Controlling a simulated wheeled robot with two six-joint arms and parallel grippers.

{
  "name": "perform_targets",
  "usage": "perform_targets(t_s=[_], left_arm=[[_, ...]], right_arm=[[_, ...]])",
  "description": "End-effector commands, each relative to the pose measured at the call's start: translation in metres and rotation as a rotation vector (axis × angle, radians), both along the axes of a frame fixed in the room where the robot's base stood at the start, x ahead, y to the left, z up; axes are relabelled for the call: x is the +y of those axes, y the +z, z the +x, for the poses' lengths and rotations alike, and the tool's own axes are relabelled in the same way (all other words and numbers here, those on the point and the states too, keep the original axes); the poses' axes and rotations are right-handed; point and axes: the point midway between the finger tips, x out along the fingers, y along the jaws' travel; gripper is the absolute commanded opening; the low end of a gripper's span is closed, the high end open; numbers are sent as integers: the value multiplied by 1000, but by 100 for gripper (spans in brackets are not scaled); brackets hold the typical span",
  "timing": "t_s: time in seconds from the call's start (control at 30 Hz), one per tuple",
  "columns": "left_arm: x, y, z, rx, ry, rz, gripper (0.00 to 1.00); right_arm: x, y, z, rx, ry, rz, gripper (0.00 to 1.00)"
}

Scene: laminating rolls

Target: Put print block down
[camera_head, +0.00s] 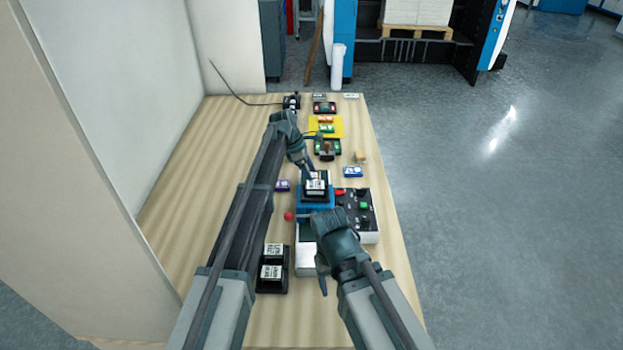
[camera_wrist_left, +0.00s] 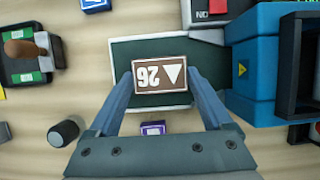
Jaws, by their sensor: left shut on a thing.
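In the head view my left gripper (camera_head: 312,174) reaches down at the print block (camera_head: 317,184). The block is over a dark green plate (camera_wrist_left: 126,54) beside a blue device (camera_wrist_left: 252,70); I cannot tell whether it touches the plate. My right gripper (camera_head: 321,276) is low over the near part of the table; its jaw opening is unclear.
A black panel with buttons (camera_head: 368,217) stands right of the blue device (camera_head: 314,205). A black tray (camera_head: 272,284) with white-faced blocks lies at near left. A yellow mat (camera_head: 338,121) and stamps lie farther back. The table's left strip is mostly clear.

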Motion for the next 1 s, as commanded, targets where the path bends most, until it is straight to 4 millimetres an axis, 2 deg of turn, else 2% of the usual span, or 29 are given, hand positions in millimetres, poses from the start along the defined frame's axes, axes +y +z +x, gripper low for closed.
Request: perform_targets(t_s=[0.27,0.3,0.37,0.77,1.0], left_arm=[[0,-3,0,0,0,0,21],[0,-2,0,0,0,0,87],[0,-1,0,0,0,0,98],[0,3,0,0,0,0,100],[7,24,0,0,0,0,100]], right_arm=[[0,-3,0,0,0,0,64],[0,-2,0,0,0,0,64],[0,-1,0,0,0,0,64],[0,3,0,0,0,0,64],[0,24,0,0,1,0,64]])
